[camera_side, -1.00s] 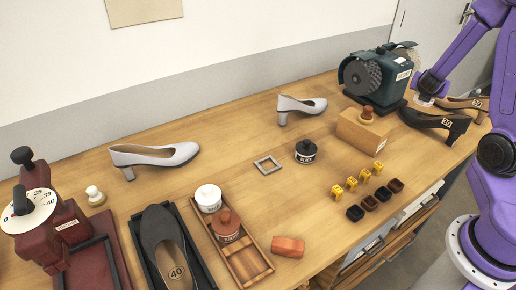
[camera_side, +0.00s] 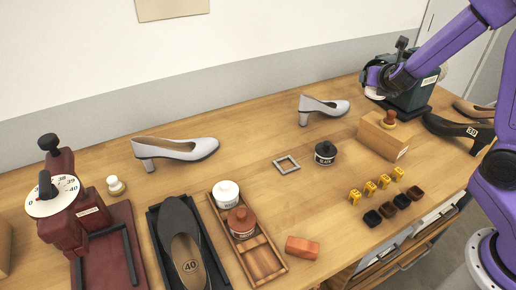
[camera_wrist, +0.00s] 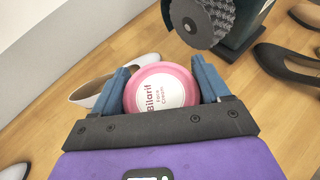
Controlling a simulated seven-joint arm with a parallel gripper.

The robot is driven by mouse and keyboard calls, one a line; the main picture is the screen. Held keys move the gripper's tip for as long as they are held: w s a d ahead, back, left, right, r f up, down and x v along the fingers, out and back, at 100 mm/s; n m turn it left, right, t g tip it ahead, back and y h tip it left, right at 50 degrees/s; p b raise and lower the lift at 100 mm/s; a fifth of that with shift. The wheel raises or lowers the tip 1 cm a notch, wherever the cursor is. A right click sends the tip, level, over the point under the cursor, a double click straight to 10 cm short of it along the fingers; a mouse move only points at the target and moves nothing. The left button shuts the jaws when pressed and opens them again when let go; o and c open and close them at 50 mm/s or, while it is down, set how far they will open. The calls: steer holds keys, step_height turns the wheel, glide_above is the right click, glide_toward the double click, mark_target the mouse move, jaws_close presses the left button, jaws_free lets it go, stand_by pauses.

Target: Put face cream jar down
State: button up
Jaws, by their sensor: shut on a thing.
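My gripper (camera_wrist: 161,84) is shut on the face cream jar (camera_wrist: 160,92). The jar has a pink rim and a white label reading "Bilarif Face Cream", and it sits between the two blue fingers in the wrist view. In the side view my gripper (camera_side: 374,83) is in front of the dark green grinding machine (camera_side: 408,92), overlapping its left part. A small pale part of the jar (camera_side: 374,94) shows below it. The jar appears held above the bench; its exact height is hard to tell.
The wooden bench (camera_side: 250,145) has bare room left of the machine. A silver shoe (camera_side: 322,107) stands there, with a black jar (camera_side: 325,152) and grey square frame (camera_side: 287,164) nearer. A wooden block (camera_side: 383,137) and black shoe (camera_side: 458,130) lie in front and right.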

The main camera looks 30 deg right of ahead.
steer(key=a+n+t+y, duration=0.3)
steer(key=a+n+y, duration=0.4)
steer(key=a, duration=2.1)
steer(key=shift+g, duration=0.3)
steer(key=w+a+f, duration=0.1)
steer(key=w+f, duration=0.3)
steer(key=w+a+f, duration=0.1)
steer(key=w+f, duration=0.3)
steer(key=f, duration=0.1)
steer(key=w+a+f, duration=0.2)
steer(key=w+f, duration=0.2)
steer(key=w, duration=0.1)
steer(key=shift+f, duration=0.4)
steer(key=shift+w+a+f, duration=0.1)
steer(key=shift+w+f, duration=0.45)
steer(key=shift+f, duration=1.5)
steer(key=shift+f, duration=0.2)
